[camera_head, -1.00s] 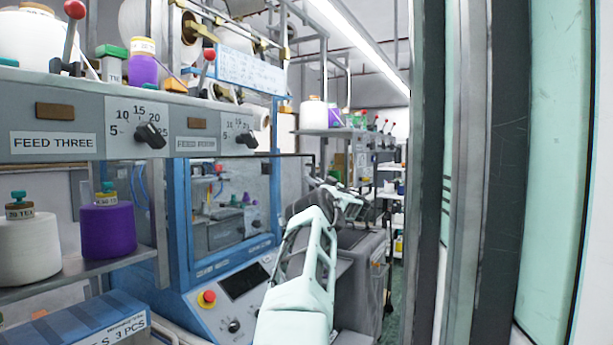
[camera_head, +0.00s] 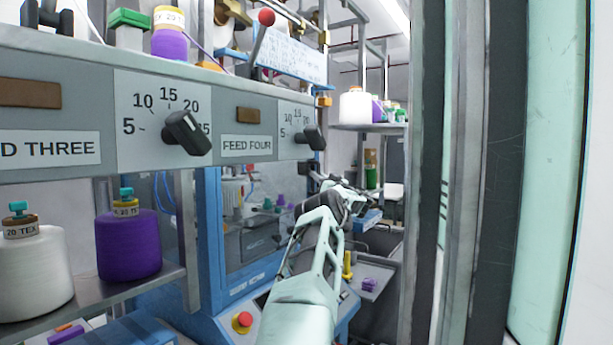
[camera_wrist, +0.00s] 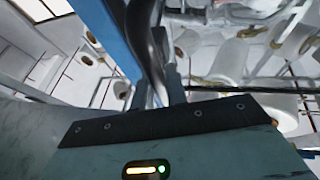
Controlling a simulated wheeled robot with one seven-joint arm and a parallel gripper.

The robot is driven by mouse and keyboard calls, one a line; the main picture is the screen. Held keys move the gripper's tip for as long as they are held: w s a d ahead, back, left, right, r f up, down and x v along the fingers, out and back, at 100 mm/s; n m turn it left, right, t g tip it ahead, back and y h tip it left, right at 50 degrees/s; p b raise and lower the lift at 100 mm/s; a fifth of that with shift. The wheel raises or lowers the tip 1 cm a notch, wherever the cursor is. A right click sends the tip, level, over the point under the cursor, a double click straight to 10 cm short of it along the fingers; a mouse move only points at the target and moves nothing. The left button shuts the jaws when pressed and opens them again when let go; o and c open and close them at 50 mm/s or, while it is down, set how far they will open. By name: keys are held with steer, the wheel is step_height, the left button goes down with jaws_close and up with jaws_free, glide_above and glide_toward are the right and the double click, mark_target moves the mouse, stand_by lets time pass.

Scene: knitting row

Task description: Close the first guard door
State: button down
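A blue-framed machine enclosure with a clear guard panel (camera_head: 250,215) stands left of centre in the head view, behind the feed shelf. Parts of the machine show through the panel. I cannot tell which panel is the first guard door, or how far it is open. My gripper (camera_head: 328,184) is extended ahead, to the right of the panel, apparently near the enclosure's right side. Its fingers (camera_wrist: 163,78) show dark and close together in the wrist view, beside a blue frame bar (camera_wrist: 108,38). Whether they touch the bar or hold anything is unclear.
A grey feed panel (camera_head: 90,120) with knobs crosses the left. Below it, a white cone (camera_head: 32,275) and a purple cone (camera_head: 130,245) stand on a shelf. A red stop button (camera_head: 242,321) is low on the machine. Tall posts (camera_head: 470,180) stand close on the right.

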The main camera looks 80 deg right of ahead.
steer(key=shift+w+r, duration=0.2)
steer(key=shift+r, duration=0.35)
steer(key=c, duration=1.7)
jaws_free()
steer(key=shift+w+d+f, duration=0.1)
steer(key=shift+d+f, duration=0.05)
steer(key=shift+f, duration=0.15)
steer(key=shift+f, duration=0.15)
steer(key=shift+s+f, duration=0.2)
steer(key=b+v, duration=0.7)
steer(key=v, duration=1)
steer(key=shift+r, duration=0.15)
steer(key=shift+s, duration=0.1)
